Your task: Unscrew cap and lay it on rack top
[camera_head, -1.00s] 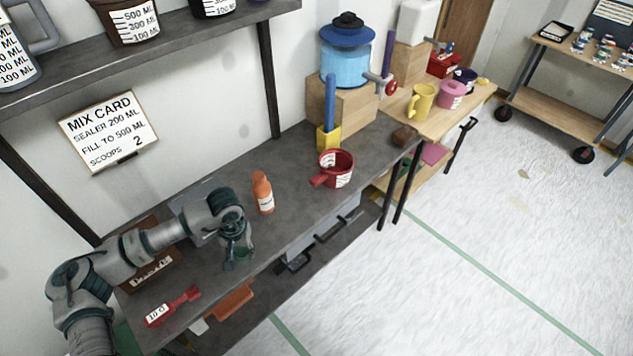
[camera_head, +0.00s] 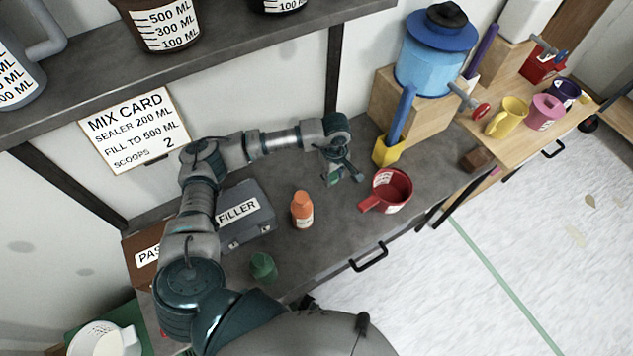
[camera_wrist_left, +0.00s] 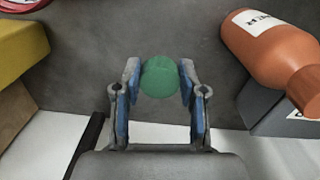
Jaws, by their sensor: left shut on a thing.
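My left gripper (camera_head: 343,176) is over the grey bench, right of the orange bottle (camera_head: 303,210) and left of the red cup (camera_head: 392,187). In the left wrist view my gripper (camera_wrist_left: 160,85) is shut on a round green thing (camera_wrist_left: 160,77); I cannot tell for sure that this is the cap. The bottle (camera_wrist_left: 268,48) shows at upper right there, apart from the fingers, with an orange top. Another small green thing (camera_head: 263,265) stands near the bench's front edge. I cannot tell which thing is the rack. My right gripper is not in view.
A grey FILLER box (camera_head: 240,218) stands left of the bottle. A shelf (camera_head: 235,45) overhangs the back left.

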